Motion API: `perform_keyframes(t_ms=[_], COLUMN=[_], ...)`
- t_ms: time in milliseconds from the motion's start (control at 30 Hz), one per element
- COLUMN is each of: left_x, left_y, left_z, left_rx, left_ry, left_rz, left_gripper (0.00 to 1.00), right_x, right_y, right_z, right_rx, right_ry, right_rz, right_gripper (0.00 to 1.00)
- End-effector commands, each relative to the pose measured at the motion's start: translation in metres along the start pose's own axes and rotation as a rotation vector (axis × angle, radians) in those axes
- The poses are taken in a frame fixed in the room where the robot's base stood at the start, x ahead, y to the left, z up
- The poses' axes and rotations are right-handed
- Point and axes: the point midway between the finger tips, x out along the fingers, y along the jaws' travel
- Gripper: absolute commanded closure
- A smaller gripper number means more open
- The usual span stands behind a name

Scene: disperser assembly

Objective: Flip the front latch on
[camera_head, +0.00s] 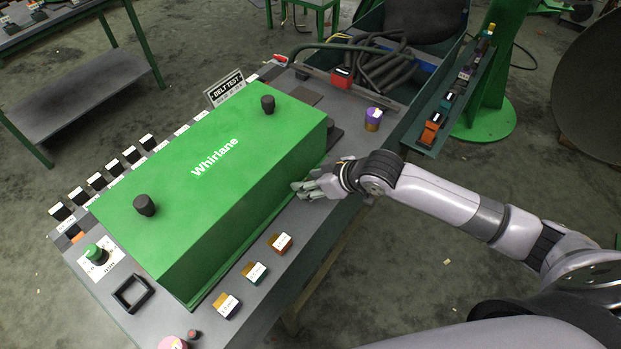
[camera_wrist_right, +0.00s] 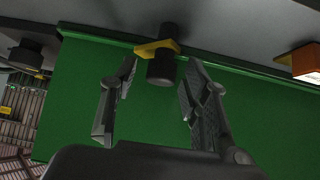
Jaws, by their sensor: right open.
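The green Whirlane box (camera_head: 215,180) stands on the grey bench (camera_head: 95,300). In the right wrist view, a latch (camera_wrist_right: 161,69) with a black cylindrical handle and a yellow bracket sits at the edge of the green box side (camera_wrist_right: 85,100). My right gripper (camera_head: 298,189) is beside the long near side of the box, close to its right end. In the right wrist view, its two fingers (camera_wrist_right: 157,78) are open, one on each side of the black handle, with gaps visible. In the head view the gripper hides the latch. My left gripper is not in view.
Several small labelled blocks (camera_head: 255,272) line the bench's near edge. A purple cylinder (camera_head: 373,119) stands beyond the gripper, and a bin of black hoses (camera_head: 385,70) lies behind. Two black knobs (camera_head: 145,205) stick up from the box top. A square black frame (camera_head: 133,293) lies front left.

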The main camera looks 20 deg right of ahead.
Motion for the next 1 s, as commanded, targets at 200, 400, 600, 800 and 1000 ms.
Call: perform_keyframes(t_ms=[200,400,600,800,1000], left_x=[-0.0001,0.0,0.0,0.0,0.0], left_y=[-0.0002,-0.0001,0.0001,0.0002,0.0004], left_z=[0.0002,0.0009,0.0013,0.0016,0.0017], left_rx=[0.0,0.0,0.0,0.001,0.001], left_ry=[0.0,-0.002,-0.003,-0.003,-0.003], left_rz=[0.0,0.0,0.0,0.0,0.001], left_gripper=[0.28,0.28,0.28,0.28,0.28], right_x=[0.0022,0.002,0.0019,0.0018,0.0018], right_y=[0.0001,0.0001,0.0001,0.0003,0.0004], right_z=[0.0003,0.0005,0.0006,0.0007,0.0009], right_rx=[0.0,0.0,0.0,0.0,-0.001], right_ry=[0.0,-0.001,-0.001,-0.001,-0.002], right_rz=[0.0,0.0,0.0,0.001,0.001], right_gripper=[0.57,0.66,0.79,0.92,1.0])
